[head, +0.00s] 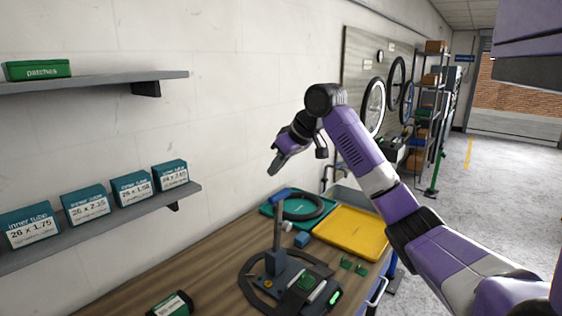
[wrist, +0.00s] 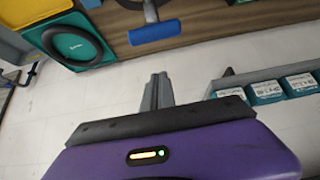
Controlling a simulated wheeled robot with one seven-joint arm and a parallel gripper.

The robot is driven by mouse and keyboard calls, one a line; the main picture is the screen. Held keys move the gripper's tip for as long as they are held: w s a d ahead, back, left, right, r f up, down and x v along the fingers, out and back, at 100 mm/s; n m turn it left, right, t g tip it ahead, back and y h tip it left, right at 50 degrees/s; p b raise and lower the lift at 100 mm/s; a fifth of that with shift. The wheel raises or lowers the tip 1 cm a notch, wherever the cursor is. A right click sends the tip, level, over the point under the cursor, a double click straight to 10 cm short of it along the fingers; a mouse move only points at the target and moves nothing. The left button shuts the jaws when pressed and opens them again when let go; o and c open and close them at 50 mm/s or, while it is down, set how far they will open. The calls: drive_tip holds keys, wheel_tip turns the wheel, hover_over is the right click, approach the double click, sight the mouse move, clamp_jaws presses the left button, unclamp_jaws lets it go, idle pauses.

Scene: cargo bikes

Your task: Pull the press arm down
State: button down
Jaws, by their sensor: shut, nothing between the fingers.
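The press (head: 276,262) stands on the wooden workbench, with a dark base. Its press arm (head: 278,226) stands nearly upright and ends in a blue handle (head: 280,194). In the wrist view the blue handle (wrist: 155,32) lies just beyond my fingertips, with part of the grey arm (wrist: 150,10) above it. My gripper (head: 272,172) is above the handle in the head view, pointing down and left. It is shut and empty, apart from the handle, and its closed fingers also show in the wrist view (wrist: 158,76).
A teal tray (head: 268,210) with a black ring and a yellow tray (head: 372,240) lie behind the press. Wall shelves (head: 110,230) with inner tube boxes (head: 88,207) run along the left. A green box (head: 170,304) sits at the bench's near edge.

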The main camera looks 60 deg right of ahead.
drive_tip(key=f, duration=0.1)
drive_tip(key=f+p, duration=0.1)
drive_tip(key=f, duration=0.1)
drive_tip(key=f+p, duration=0.1)
drive_tip(key=f, duration=0.1)
drive_tip(key=shift+s+a+f, duration=0.1)
drive_tip(key=shift+s+f, duration=0.15)
drive_tip(key=shift+s, duration=0.05)
drive_tip(key=shift+f, duration=0.1)
